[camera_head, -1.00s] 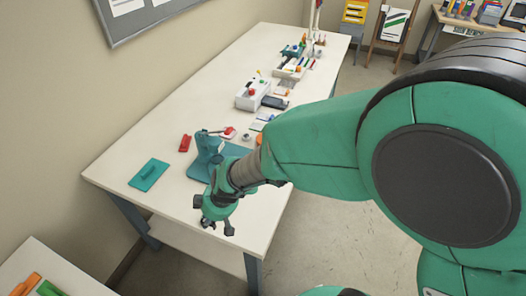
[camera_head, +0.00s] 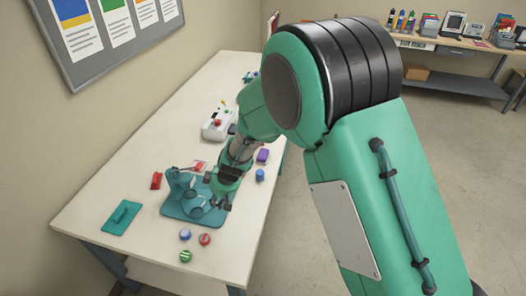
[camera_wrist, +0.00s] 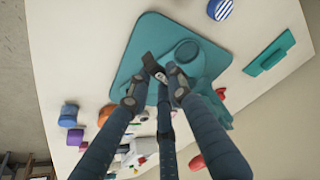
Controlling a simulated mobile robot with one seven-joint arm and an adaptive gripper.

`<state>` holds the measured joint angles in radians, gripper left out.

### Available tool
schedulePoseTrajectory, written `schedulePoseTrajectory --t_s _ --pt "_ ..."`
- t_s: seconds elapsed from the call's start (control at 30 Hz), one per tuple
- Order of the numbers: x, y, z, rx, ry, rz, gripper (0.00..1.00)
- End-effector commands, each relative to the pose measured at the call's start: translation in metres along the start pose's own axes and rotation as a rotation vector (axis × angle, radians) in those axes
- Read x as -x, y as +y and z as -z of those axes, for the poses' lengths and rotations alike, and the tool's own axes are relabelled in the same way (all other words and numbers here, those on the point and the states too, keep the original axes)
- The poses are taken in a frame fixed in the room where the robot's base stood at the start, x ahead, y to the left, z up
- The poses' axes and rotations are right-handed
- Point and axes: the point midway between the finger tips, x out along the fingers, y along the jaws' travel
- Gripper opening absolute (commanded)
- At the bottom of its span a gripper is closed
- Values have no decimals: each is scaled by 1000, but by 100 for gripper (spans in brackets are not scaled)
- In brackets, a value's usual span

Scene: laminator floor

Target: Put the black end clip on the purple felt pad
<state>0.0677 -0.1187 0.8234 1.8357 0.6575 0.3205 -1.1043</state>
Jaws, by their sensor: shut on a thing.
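My gripper (camera_head: 221,205) is over the right part of the teal press base. In the wrist view its fingertips (camera_wrist: 160,78) are closed around a small dark piece, which looks like the black end clip (camera_wrist: 152,64); the fingers cover part of it. In the head view the clip is too small to make out clearly. A purple piece, apparently the purple felt pad (camera_head: 262,155), lies on the table near its right edge, beyond my gripper. It also shows at the lower left of the wrist view (camera_wrist: 75,137).
The teal press (camera_head: 180,208) stands under and left of my gripper. A blue cylinder (camera_head: 260,174) is close to the purple piece. Striped and red round pieces (camera_head: 204,239) lie in front. A white box (camera_head: 215,127) stands farther back. A teal float (camera_head: 121,217) lies left.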

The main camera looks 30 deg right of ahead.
Motion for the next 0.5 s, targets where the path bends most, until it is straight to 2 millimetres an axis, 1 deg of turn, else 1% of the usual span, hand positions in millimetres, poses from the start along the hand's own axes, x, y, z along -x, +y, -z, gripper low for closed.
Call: schedulePoseTrajectory --t_s 0.03,0.23,0.43,0.5 --pt "4 18 2 -27 -1 -10 6" --pt "10 86 0 -125 1 -49 6" --pt "16 154 -11 -221 1 -87 6" --pt "18 177 -17 -255 0 -99 6"
